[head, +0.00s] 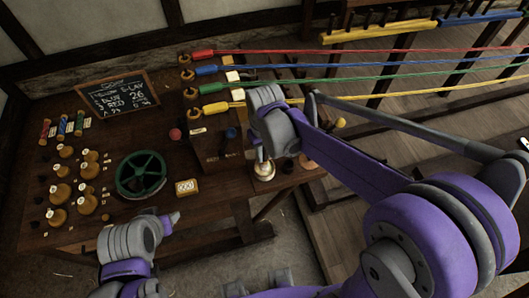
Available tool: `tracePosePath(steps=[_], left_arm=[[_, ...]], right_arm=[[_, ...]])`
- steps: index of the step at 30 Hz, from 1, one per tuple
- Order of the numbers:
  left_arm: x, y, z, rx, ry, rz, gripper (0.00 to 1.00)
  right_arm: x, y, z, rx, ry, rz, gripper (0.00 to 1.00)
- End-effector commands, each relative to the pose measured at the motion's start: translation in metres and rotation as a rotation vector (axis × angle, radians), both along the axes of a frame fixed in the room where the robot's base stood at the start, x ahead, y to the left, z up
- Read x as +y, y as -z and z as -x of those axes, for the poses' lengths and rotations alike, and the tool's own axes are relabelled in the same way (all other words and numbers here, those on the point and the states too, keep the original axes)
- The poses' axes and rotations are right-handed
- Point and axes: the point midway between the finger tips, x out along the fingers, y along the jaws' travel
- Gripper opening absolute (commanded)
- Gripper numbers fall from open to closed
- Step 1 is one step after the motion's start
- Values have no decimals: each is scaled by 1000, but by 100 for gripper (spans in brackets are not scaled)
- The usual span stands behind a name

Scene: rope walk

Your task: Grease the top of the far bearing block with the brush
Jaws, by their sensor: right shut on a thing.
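My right gripper (257,137) is above the right end of the workbench, beside a dark wooden box. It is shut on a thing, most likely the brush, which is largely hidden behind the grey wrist. Small wooden blocks with coloured spindles stand in a row at the back of the bench. The farthest (185,60) has the red spindle. I cannot tell for sure which is the far bearing block. My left gripper (176,218) is over the bench's front edge, apart from everything, and its jaws are not clear.
Red, blue, green and yellow ropes run right from the spindles. The dark box (214,140) stands left of my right gripper.

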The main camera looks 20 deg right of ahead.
Motion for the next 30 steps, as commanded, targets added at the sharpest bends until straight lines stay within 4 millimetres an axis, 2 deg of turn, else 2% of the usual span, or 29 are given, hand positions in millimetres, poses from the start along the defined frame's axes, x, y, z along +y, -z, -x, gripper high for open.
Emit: tracePosePath(steps=[8, 30], left_arm=[[0, -1, -1, -1, 0, 0, 50], [0, -43, -20, -38, 0, 0, 50]], right_arm=[[0, -1, 1, 1, 0, -1, 0], [0, -61, -1, -2, 0, 0, 0]])
